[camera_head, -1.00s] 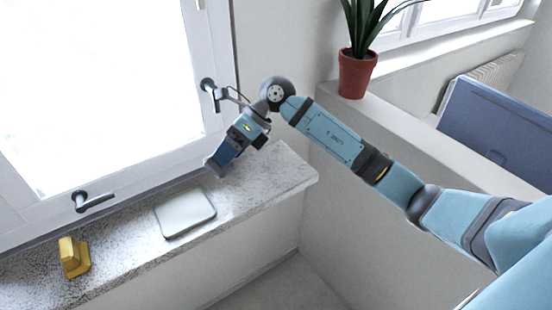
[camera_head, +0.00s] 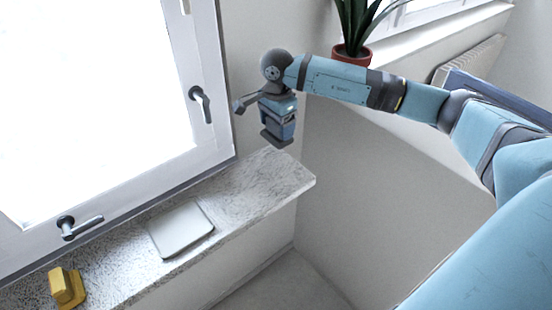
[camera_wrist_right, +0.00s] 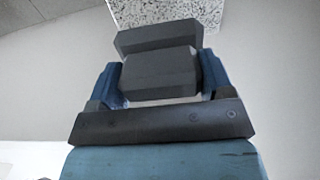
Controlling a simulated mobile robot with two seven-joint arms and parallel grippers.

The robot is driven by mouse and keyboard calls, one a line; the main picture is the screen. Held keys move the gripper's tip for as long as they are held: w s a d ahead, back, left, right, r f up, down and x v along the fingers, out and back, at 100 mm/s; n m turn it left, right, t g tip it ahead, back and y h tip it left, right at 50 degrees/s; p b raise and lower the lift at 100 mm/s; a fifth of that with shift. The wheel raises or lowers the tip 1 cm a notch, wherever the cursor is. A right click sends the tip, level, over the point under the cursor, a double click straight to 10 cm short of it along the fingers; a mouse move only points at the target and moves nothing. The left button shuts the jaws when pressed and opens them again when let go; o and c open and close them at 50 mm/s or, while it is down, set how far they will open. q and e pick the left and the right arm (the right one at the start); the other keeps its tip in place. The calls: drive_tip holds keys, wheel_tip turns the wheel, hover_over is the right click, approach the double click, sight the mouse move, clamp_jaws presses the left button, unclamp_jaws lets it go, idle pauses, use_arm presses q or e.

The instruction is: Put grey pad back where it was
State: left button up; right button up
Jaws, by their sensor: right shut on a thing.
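My right gripper (camera_head: 279,124) is shut on the grey pad (camera_head: 276,138), a dark grey block, and holds it pointing down. In the head view it appears above the far right end of the stone sill (camera_head: 250,190). In the right wrist view the pad (camera_wrist_right: 160,72) sits between the two blue fingers, with a wider dark slab as its far part. Speckled stone shows beyond it at the top. My left gripper is not in view.
A pale flat square plate (camera_head: 181,229) lies on the sill. A yellow block (camera_head: 67,287) stands left of it. A potted plant (camera_head: 352,54) stands behind my arm. The sill's right end is bare.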

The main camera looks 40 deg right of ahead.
wheel_tip(320, 180, down, 13)
drive_tip(key=shift+r+p, duration=0.1)
drive_tip(key=shift+p, duration=0.7)
drive_tip(key=o, duration=0.8)
drive_tip(key=shift+o, duration=0.2)
drive_tip(key=shift+r, duration=0.1)
wheel_tip(320, 180, up, 12)
drive_tip(key=shift+f+b, duration=0.1)
drive_tip(key=shift+b, duration=1.1)
